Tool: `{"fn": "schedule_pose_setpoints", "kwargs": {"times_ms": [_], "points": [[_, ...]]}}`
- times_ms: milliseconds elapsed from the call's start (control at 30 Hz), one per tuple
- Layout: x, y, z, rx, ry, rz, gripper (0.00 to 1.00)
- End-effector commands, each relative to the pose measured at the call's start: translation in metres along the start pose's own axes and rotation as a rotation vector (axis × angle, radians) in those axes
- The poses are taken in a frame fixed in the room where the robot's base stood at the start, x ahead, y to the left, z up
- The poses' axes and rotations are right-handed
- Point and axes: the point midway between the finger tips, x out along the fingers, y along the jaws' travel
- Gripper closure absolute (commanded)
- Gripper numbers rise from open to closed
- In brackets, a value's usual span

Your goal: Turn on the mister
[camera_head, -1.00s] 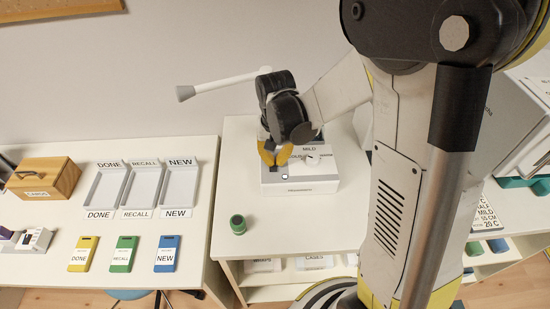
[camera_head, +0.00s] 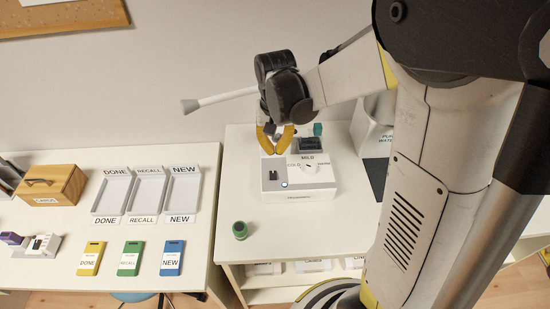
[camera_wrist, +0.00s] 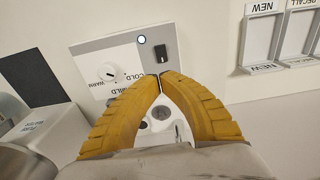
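A white box (camera_head: 315,186) stands on the white table in the head view, with a dial (camera_head: 308,166) marked cold, mild and warm on top. A small black switch (camera_head: 272,174) and a round, pale, dark-ringed spot (camera_head: 284,184) lie near its front left. The wrist view shows the switch (camera_wrist: 161,54), the ringed spot (camera_wrist: 142,39) and the white dial (camera_wrist: 107,72) close up. My gripper (camera_head: 273,152) is over the box's left back part; its yellow fingertips (camera_wrist: 160,76) meet beside the switch, with nothing seen between them. Contact with the switch cannot be told.
A green cup-like piece (camera_head: 240,230) stands in front of the box. A grey container (camera_head: 372,128) stands at the right. The left table holds labelled trays (camera_head: 148,190), coloured cards (camera_head: 130,258) and a wooden box (camera_head: 48,185). A shelf lies below the table.

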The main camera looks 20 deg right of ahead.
Motion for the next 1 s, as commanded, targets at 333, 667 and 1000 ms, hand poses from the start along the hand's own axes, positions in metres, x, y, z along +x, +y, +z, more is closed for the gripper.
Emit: {"fn": "schedule_pose_setpoints", "kwargs": {"times_ms": [333, 667, 1000], "points": [[-0.051, 0.000, -0.010, 0.001, 0.000, 0.000, 1.00], [-0.054, 0.000, -0.011, 0.000, 0.000, 0.000, 1.00], [-0.056, 0.001, -0.008, -0.005, 0.010, -0.003, 1.00]]}}
